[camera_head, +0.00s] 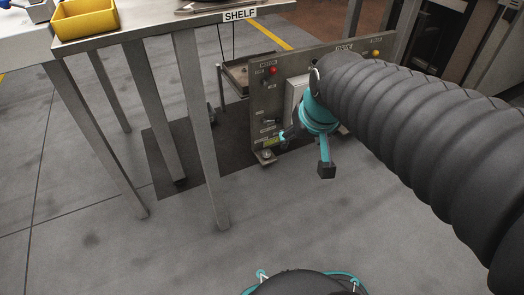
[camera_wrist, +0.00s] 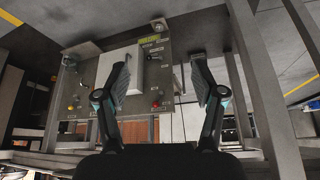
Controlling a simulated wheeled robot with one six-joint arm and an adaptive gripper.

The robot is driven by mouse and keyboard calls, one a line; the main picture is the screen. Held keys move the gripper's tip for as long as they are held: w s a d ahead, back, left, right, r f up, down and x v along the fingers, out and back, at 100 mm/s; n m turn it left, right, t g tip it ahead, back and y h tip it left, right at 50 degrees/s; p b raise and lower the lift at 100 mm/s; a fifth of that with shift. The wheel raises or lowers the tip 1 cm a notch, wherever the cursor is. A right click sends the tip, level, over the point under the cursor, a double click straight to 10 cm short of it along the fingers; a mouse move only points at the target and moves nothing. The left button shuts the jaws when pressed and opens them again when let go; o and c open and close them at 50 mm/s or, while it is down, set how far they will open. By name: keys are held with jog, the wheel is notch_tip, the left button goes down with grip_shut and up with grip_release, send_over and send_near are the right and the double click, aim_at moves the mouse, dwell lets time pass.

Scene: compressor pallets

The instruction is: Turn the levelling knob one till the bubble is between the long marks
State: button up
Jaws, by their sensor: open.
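A grey upright panel (camera_head: 262,100) stands near the floor beyond the table. A yellow-green level strip (camera_head: 271,142) sits at its lower left corner; its bubble and marks are too small to read. Just below is a small foot bracket with a round knob (camera_head: 267,153), likely the levelling knob. In the wrist view the panel appears upside down, with the level strip (camera_wrist: 149,38) and knob (camera_wrist: 159,24) near the top. My gripper (camera_wrist: 162,72) is open and empty, its fingers spread before the panel.
The panel carries a red light (camera_head: 272,71), a yellow light (camera_head: 375,53) and a white box (camera_head: 296,92). A table marked SHELF (camera_head: 239,14) with a yellow bin (camera_head: 85,18) stands left; its legs reach the floor near the panel. Floor in front is clear.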

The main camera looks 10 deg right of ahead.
jog(key=w+f, duration=0.3)
jog(key=w, duration=1)
jog(key=p, duration=0.2)
send_over(266, 152)
jog(key=s, duration=0.5)
notch_tip(266, 152, down, 32)
jog(key=shift+n+g, duration=0.3)
jog(key=shift+g, duration=0.1)
jog(key=x, duration=0.4)
jog(key=b+x, duration=0.1)
jog(key=x, duration=0.9)
jog(key=shift+s+f+b, duration=0.2)
jog(key=shift+f+b, duration=0.15)
jog(key=shift+c, duration=0.3)
jog(key=c, duration=1.1)
